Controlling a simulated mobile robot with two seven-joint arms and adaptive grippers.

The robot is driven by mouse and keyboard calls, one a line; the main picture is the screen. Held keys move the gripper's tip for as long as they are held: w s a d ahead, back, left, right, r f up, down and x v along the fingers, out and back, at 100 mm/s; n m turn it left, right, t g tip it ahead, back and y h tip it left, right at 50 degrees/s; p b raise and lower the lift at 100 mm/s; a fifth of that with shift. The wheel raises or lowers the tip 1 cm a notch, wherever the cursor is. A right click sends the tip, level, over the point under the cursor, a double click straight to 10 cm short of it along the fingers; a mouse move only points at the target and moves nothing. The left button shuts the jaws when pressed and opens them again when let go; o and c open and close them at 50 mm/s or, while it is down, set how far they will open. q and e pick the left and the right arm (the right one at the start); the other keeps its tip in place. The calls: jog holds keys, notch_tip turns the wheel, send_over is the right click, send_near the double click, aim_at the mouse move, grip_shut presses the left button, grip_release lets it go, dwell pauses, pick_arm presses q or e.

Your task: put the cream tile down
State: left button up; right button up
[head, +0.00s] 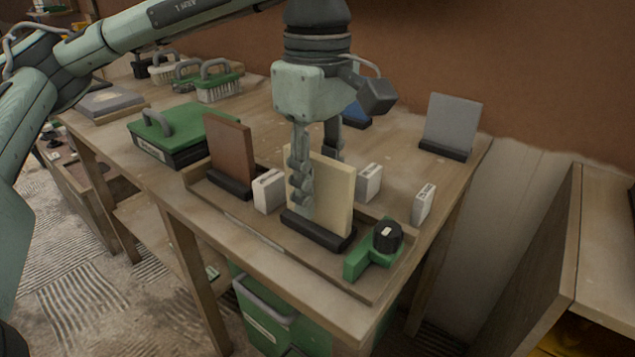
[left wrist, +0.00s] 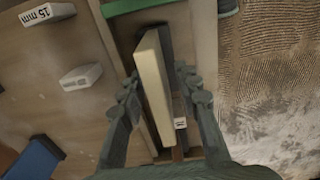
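The cream tile (head: 333,193) stands upright in a black slotted holder (head: 318,231) on a wooden tray at the near part of the workbench. My left gripper (head: 318,170) points down over it, one finger on the near side and one behind. In the left wrist view the cream tile (left wrist: 153,88) lies between the two fingers (left wrist: 158,92), with gaps beside it, so the gripper looks open around it. The tile's foot is partly hidden there. My right gripper is not in view.
A grey tile (head: 452,122) stands at the back right.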

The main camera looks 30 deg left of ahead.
aim_at(318, 156)
pick_arm(q)
jog(key=shift+r, duration=0.7)
notch_tip(318, 156, up, 6)
jog(key=shift+f+p, duration=0.25)
jog(key=shift+p, duration=0.1)
notch_tip(318, 156, up, 4)
jog(key=shift+r+p, duration=0.25)
jog(key=shift+p, duration=0.3)
jog(key=shift+r, duration=0.45)
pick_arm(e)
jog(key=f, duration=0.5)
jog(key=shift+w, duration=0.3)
